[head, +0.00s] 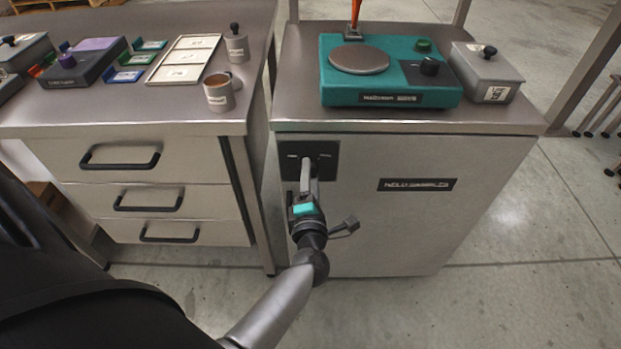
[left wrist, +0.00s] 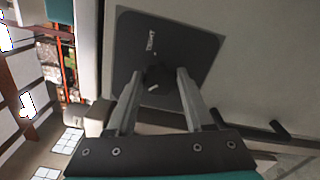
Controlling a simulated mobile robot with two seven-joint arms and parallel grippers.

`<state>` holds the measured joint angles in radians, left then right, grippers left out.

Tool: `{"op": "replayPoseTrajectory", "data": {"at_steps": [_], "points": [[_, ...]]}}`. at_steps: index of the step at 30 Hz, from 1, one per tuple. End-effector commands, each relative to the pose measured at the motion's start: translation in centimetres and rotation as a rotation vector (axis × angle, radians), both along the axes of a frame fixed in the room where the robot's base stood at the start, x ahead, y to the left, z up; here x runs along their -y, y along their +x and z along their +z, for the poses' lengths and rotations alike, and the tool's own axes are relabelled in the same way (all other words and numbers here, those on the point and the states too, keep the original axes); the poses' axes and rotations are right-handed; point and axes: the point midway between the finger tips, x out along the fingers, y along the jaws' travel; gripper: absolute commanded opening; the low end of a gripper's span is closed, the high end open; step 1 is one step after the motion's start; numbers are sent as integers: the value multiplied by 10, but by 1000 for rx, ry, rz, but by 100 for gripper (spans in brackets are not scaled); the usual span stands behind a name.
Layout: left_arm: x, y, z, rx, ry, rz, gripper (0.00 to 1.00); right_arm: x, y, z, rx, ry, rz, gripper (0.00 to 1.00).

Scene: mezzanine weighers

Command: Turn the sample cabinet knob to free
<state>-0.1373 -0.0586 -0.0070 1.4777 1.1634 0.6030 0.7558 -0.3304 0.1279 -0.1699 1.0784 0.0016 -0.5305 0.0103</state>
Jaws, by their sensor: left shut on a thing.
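The sample cabinet (head: 400,230) is a pale metal unit with a dark label (head: 417,184) on its front. A dark square plate (head: 326,150) sits at the front's upper left, with small white lettering on both sides. My left gripper (head: 310,168) is at this plate and hides the knob in the head view. In the left wrist view the dark round knob (left wrist: 157,77), with a short white mark, sits between the fingers of my left gripper (left wrist: 160,72), which is shut on it. One word, seemingly "TIGHT", shows on the plate (left wrist: 140,35). My right gripper is out of view.
A teal weigher (head: 391,88) and a grey lidded box (head: 487,72) stand on the cabinet top.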

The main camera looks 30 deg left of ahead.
Motion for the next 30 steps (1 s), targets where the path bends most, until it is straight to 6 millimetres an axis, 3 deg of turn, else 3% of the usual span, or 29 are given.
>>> {"op": "replayPoseTrajectory", "data": {"at_steps": [12, 30], "points": [[0, 0, 0, 118, -196, 0, 0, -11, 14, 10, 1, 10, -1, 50], [0, 0, 1, 143, -237, 0, 0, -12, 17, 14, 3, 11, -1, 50]]}}
